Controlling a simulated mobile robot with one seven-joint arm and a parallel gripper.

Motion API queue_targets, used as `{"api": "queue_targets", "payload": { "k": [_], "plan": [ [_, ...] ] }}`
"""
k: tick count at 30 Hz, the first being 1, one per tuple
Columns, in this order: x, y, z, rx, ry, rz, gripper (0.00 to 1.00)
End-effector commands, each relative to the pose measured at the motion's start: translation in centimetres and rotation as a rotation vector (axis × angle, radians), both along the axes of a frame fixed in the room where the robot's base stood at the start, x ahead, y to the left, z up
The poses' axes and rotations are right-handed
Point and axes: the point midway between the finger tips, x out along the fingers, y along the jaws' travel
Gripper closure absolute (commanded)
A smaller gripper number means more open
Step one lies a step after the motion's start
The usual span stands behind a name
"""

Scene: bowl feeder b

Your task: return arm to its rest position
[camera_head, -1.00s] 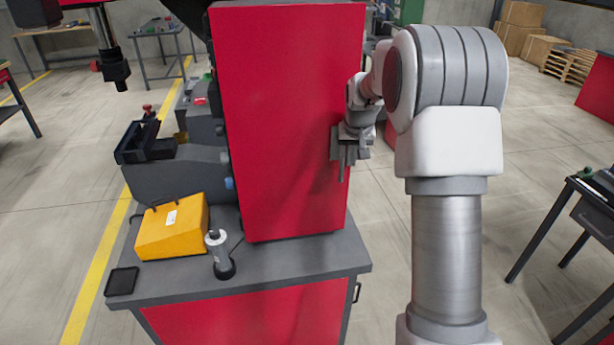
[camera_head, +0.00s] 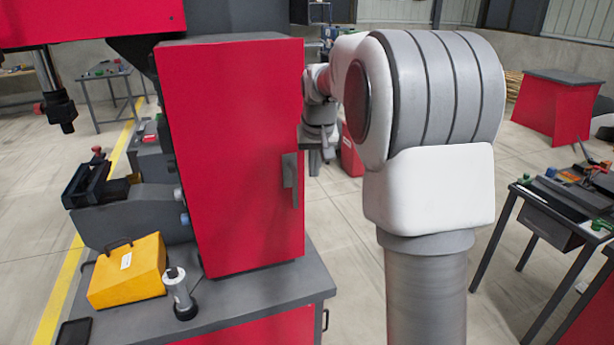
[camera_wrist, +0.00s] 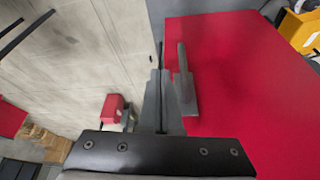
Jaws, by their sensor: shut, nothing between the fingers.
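My gripper (camera_head: 316,163) hangs just right of the red cabinet (camera_head: 235,140) in the head view. My arm reaches it from the right. In the wrist view the gripper's fingers (camera_wrist: 161,85) are together and empty. The grey cabinet handle (camera_head: 290,178) is on the red front near its right edge. In the wrist view the handle (camera_wrist: 186,85) shows just right of the fingers, and I cannot tell the exact gap. The red front looks shut.
A yellow case (camera_head: 128,270) and a grey-white cylindrical tool (camera_head: 179,292) stand on the grey bench top. A table with tools (camera_head: 570,200) stands at the right. Open floor (camera_head: 345,240) lies between the cabinet and my arm.

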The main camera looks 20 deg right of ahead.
Motion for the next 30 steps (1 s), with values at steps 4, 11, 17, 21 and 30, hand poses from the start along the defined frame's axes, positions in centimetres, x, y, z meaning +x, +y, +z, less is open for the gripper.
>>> {"api": "queue_targets", "payload": {
  "k": [4,11,17,21,30],
  "plan": [
    [-0.2,0.0,0.4,0.0,0.0,0.0,1.0],
    [-3.4,1.6,2.5,0.001,-0.015,0.022,1.0],
    [-9.8,4.3,5.1,0.001,-0.038,0.065,1.0],
    [-14.6,6.0,6.0,0.0,-0.054,0.095,1.0],
    [-24.7,8.8,5.3,-0.005,-0.087,0.16,1.0]
  ]
}}
